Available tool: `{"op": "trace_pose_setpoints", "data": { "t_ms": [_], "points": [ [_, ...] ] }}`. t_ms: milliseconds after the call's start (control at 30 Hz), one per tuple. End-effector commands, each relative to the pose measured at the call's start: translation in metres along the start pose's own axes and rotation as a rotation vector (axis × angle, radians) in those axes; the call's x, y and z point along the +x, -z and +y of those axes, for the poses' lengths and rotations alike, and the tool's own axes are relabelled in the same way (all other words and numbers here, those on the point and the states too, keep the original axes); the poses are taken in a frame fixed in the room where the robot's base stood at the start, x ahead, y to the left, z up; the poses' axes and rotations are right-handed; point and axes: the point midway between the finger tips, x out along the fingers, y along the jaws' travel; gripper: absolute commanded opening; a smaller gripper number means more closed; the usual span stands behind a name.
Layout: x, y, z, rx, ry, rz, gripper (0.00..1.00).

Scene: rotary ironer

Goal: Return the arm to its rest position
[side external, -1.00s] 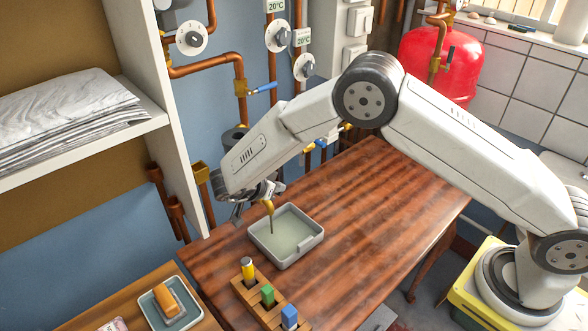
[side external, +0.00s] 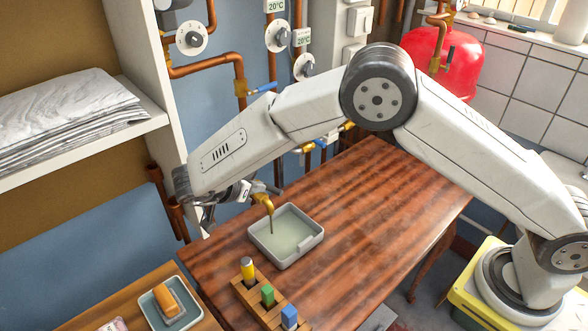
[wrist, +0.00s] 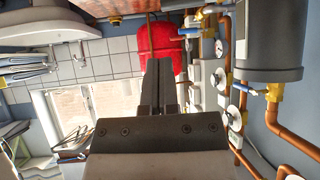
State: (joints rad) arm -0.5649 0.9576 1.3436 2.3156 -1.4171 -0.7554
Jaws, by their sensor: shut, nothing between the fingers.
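My gripper (side external: 207,214) is at the left end of my white arm in the side view. It hangs above the far left part of the wooden table, close to the blue wall and to the left of the brass spout. In the wrist view my gripper's two dark fingers (wrist: 157,82) lie together with nothing between them. The wrist view looks out toward the red tank (wrist: 160,45) and the tiled wall with the window. My arm is bent, its elbow raised over the table.
A grey tray (side external: 302,254) stands below the brass spout (side external: 263,200). A wooden block holder (side external: 250,297) with coloured pieces sits at the table's front left. A white shelf (side external: 130,135) with folded cloth is left of my gripper. Copper pipes line the wall. The table's right half is clear.

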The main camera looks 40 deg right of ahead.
Motion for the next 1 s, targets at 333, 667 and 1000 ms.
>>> {"op": "trace_pose_setpoints", "data": {
  "t_ms": [333, 667, 1000],
  "points": [
    [0.002, 0.004, -0.003, 0.006, 0.021, 0.002, 0.00],
    [0.015, 0.050, -0.035, 0.035, 0.254, 0.031, 0.00],
    [0.021, 0.106, -0.064, -0.032, 0.621, 0.015, 0.00]
  ]
}}
